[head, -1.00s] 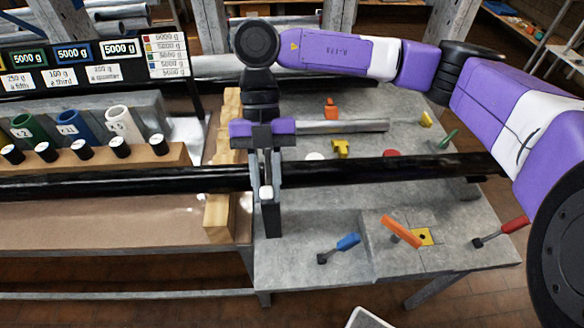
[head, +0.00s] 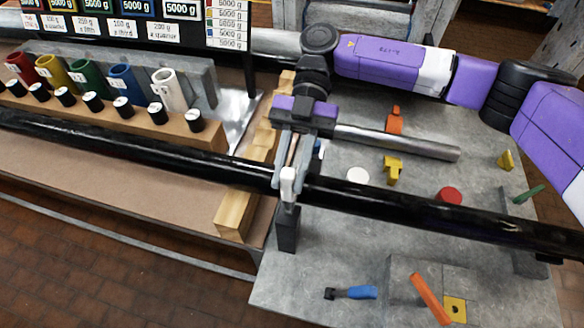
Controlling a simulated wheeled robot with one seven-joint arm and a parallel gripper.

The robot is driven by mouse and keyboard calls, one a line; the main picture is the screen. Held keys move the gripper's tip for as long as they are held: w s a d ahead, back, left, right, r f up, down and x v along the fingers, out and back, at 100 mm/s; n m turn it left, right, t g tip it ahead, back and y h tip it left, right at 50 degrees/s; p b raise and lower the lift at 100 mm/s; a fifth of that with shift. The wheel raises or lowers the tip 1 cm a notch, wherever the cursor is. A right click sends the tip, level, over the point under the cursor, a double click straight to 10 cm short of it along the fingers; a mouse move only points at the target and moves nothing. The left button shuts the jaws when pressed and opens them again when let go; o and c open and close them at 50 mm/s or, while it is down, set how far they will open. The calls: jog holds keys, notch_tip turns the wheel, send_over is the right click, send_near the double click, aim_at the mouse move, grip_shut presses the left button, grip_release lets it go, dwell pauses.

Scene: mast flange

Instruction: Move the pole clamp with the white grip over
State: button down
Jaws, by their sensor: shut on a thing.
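The white grip (head: 288,185) shows in the head view at the front of the long black pole (head: 400,205), beside the wooden upright. My gripper (head: 290,168) points down from above the pole and is shut on the white grip, with its fingers partly covering it. The rest of the pole clamp is largely hidden by the fingers and the pole. A dark block (head: 288,228) stands directly below the grip; I cannot tell whether it belongs to the clamp or supports the pole.
A blue-handled tool (head: 350,292), an orange bar (head: 431,298) and a yellow plate (head: 455,309) are on the grey table (head: 330,250) in front. Yellow, red and white pieces lie behind the pole. Coloured tubes (head: 122,82) stand at left behind a wooden rail (head: 110,118).

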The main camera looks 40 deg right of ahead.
dwell(0.4)
jog(key=c, duration=1.2)
grip_release()
jog(key=shift+c, duration=0.2)
jog(key=shift+w, duration=0.1)
jog(key=b+v, duration=0.2)
jog(key=v, duration=0.5)
jog(key=shift+w+d, duration=0.2)
jog(key=shift+d, duration=0.15)
